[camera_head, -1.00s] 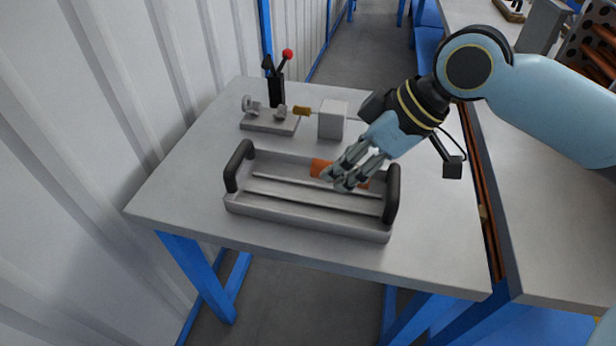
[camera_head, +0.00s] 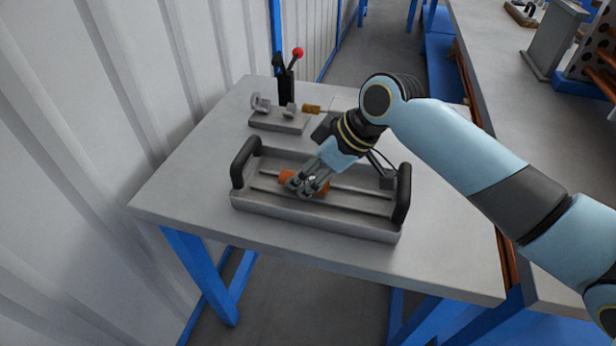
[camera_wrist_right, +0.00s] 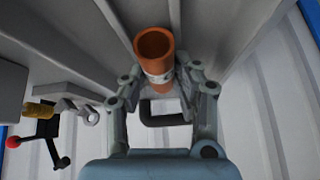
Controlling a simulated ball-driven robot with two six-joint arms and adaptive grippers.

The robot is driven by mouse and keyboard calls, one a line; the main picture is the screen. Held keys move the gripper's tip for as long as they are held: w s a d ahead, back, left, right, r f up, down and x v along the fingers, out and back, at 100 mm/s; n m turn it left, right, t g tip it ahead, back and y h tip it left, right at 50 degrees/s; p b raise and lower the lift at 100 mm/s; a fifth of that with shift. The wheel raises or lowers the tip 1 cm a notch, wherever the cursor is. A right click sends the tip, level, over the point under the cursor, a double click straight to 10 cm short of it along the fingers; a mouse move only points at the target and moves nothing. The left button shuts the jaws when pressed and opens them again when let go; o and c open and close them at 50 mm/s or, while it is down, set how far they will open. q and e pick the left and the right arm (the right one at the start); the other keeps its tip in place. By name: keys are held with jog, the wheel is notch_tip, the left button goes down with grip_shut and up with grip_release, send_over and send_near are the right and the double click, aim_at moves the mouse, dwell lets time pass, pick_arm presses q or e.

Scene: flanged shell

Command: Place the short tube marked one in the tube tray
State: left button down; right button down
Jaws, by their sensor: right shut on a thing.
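The short orange-brown tube (camera_head: 289,177) is between the fingers of my right gripper (camera_head: 306,187), which is shut on it. In the right wrist view the tube (camera_wrist_right: 155,62) shows its open round end and a pale band near the fingers; no number is readable. The tube tray (camera_head: 315,223) is grey with long rails and a black handle at each end. The gripper and tube are over the tray's left-middle part, inside its outline. I cannot tell whether the tube touches the tray floor. My left gripper is not in view.
Behind the tray stands a small grey fixture (camera_head: 279,122) with a brass-coloured tip. A black lever stand with a red knob (camera_head: 298,54) is beside it. A corrugated wall (camera_head: 90,120) borders the table's left. The table front (camera_head: 230,226) is bare.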

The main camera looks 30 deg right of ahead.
jog(key=shift+s+f, duration=0.15)
jog(key=shift+f, duration=0.2)
